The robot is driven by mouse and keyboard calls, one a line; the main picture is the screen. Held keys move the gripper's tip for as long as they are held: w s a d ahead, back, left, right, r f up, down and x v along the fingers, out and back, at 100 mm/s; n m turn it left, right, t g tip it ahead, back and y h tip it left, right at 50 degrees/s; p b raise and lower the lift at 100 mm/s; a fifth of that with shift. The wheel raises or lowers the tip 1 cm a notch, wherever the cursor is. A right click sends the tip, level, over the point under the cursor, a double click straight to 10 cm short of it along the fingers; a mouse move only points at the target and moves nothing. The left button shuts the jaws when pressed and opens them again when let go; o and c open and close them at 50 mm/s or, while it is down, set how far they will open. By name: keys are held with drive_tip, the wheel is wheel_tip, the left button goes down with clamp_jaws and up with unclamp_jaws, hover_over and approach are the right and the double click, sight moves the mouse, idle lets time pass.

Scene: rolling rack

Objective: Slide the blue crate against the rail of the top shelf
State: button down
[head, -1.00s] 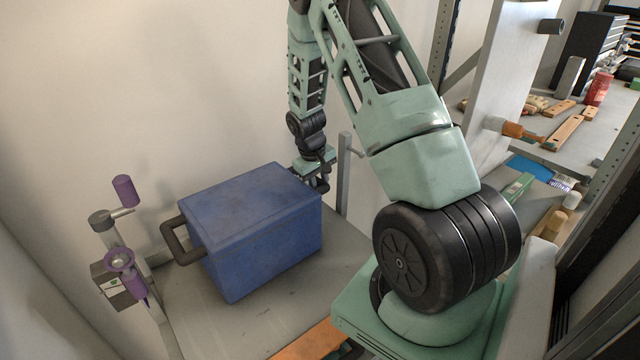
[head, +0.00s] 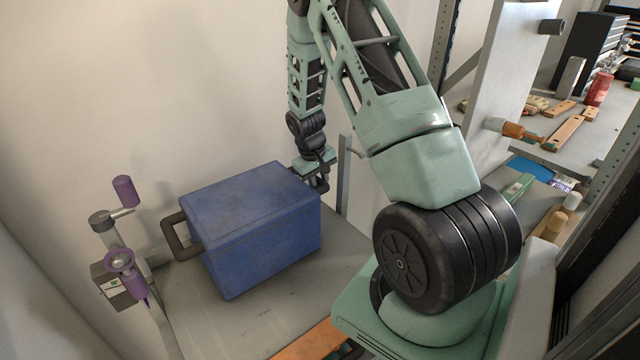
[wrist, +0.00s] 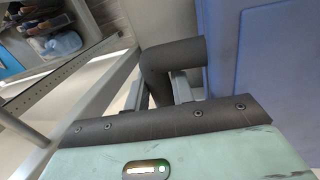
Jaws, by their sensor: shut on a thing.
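The blue crate (head: 262,240) is a lidded box standing on the grey top shelf (head: 190,310), close to the pale wall. A dark handle (head: 178,240) sticks out from its left side. My gripper (head: 322,182) is at the crate's far right side, partly hidden behind it. In the wrist view the crate's blue side (wrist: 275,75) fills the right, and my gripper (wrist: 160,92) is shut on a dark handle (wrist: 178,52) of the crate. I cannot clearly tell the rail or its gap to the crate.
A post with purple-handled fittings (head: 122,262) stands left of the crate. A grey post (head: 344,170) stands near my gripper. An orange strip (head: 310,342) lies at the near shelf edge. Tools and wooden blocks (head: 565,130) lie on a bench at right. Bare shelf shows in front of the crate.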

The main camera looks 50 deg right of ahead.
idle(0.4)
drive_tip(key=c, duration=1.1)
unclamp_jaws()
drive_tip(key=shift+s+f, duration=0.15)
drive_tip(key=shift+s, duration=0.05)
drive_tip(key=shift+w+a+r, duration=0.1)
drive_tip(key=shift+r, duration=0.35)
drive_tip(key=a+r+b, duration=0.1)
drive_tip(key=r, duration=0.4)
drive_tip(key=a+r+b, duration=0.1)
drive_tip(key=r, duration=0.5)
drive_tip(key=w+a+r+b, duration=0.1)
drive_tip(key=r, duration=0.4)
drive_tip(key=shift+r, duration=0.3)
